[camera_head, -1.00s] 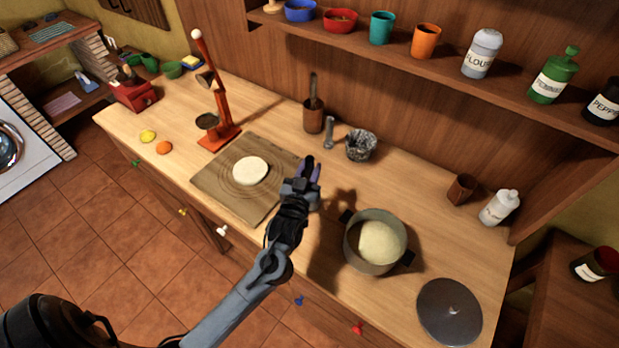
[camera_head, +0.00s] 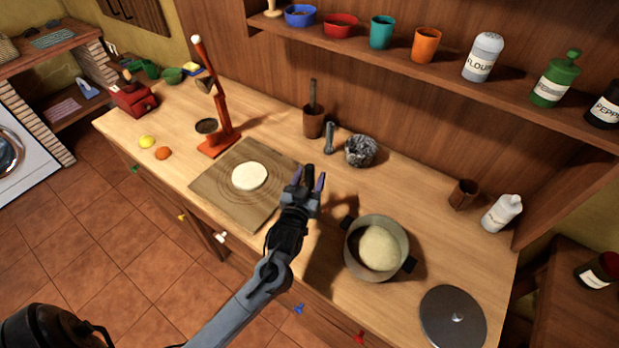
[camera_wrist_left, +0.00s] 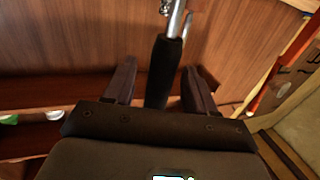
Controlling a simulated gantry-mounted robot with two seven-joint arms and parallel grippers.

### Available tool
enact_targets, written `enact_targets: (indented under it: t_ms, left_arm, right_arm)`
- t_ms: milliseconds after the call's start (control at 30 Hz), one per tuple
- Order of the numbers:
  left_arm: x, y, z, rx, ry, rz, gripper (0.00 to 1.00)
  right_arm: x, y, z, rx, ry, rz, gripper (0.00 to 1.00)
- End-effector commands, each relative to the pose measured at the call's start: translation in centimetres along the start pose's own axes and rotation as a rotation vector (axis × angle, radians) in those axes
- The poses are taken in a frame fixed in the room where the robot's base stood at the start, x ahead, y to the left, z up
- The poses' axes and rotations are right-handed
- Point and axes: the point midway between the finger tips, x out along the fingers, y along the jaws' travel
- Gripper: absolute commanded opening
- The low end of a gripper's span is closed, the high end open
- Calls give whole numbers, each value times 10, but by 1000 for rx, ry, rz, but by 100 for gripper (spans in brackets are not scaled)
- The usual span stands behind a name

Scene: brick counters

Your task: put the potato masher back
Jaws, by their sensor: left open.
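My left gripper (camera_head: 308,183) is open above the counter, between the board and the pot. In the left wrist view a dark handle (camera_wrist_left: 163,72) with a shiny metal shaft (camera_wrist_left: 174,20), which looks like the potato masher, lies between the two spread fingers (camera_wrist_left: 160,85). It is close to the right-hand finger and a gap shows on the left. In the head view only a short dark end (camera_head: 309,173) shows between the fingertips. The masher's head and what supports it cannot be made out. My right gripper is not in view.
A wooden holder (camera_head: 313,123) with a utensil, a pestle (camera_head: 329,138) and a stone mortar (camera_head: 361,151) stand behind the gripper. The pot (camera_head: 352,254) with dough and its lid (camera_head: 453,318) are at right. The board (camera_head: 243,207) holds flat dough. A shelf (camera_head: 455,75) overhangs the back.

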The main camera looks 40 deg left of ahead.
Motion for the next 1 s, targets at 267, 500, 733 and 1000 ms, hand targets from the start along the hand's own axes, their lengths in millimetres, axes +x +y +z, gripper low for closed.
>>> enact_targets:
  t_ms: [267,500,733,1000]
  left_arm:
    - [-16,0,-2,0,-1,1,56]
    - [-60,0,-2,-2,-3,0,56]
    - [-98,0,-2,-1,-2,-1,56]
    - [-120,4,2,-1,-42,28,56]
  right_arm:
    - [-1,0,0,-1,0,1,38]
    - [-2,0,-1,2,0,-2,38]
    - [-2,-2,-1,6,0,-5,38]
    - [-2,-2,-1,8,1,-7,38]
